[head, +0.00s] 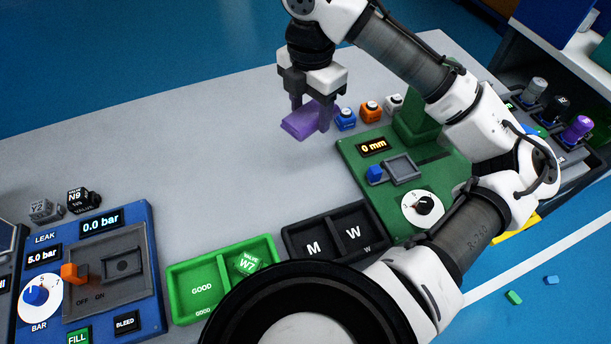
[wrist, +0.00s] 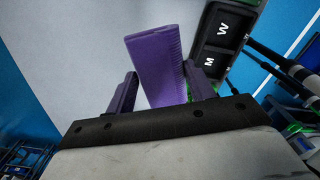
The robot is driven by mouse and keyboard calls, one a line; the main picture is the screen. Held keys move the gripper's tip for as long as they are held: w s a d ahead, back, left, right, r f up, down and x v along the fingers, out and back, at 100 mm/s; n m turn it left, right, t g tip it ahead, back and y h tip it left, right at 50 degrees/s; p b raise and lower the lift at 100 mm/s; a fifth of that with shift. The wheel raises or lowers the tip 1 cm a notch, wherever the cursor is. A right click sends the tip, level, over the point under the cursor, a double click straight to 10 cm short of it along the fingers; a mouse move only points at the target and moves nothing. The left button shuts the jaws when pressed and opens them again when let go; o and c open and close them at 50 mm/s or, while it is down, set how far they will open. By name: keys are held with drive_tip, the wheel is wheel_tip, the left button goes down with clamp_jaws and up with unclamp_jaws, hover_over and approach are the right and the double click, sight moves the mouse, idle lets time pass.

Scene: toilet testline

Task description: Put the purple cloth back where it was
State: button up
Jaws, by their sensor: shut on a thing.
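The purple cloth (head: 299,125) is a folded, flat block at the back middle of the grey table in the head view. My gripper (head: 311,118) points down over it and is shut on it, one finger on each side. In the wrist view the cloth (wrist: 157,62) stands out between the two fingers (wrist: 160,95), with a ribbed edge on its right side. I cannot tell whether the cloth touches the table or is held just above it.
Small blue (head: 346,120), orange (head: 371,111) and white (head: 393,104) blocks stand just right of the cloth. A green gauge station (head: 350,156), a black M/W tray (head: 290,234), a green GOOD tray (head: 183,270) and a blue leak tester (head: 148,225) line the front. The table's left middle (head: 170,160) is clear.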

sight(310, 181)
wheel_tip(310, 181, down, 20)
drive_tip(key=shift+r+p, duration=0.15)
drive_tip(key=shift+p, duration=1.1)
drive_tip(key=o, duration=0.6)
drive_tip(key=shift+f, duration=0.2)
drive_tip(key=o, duration=0.4)
drive_tip(key=shift+r, duration=0.1)
wheel_tip(310, 181, up, 12)
drive_tip(key=shift+r+b, duration=0.15)
drive_tip(key=shift+b, duration=1.05)
drive_tip(key=shift+s, duration=0.1)
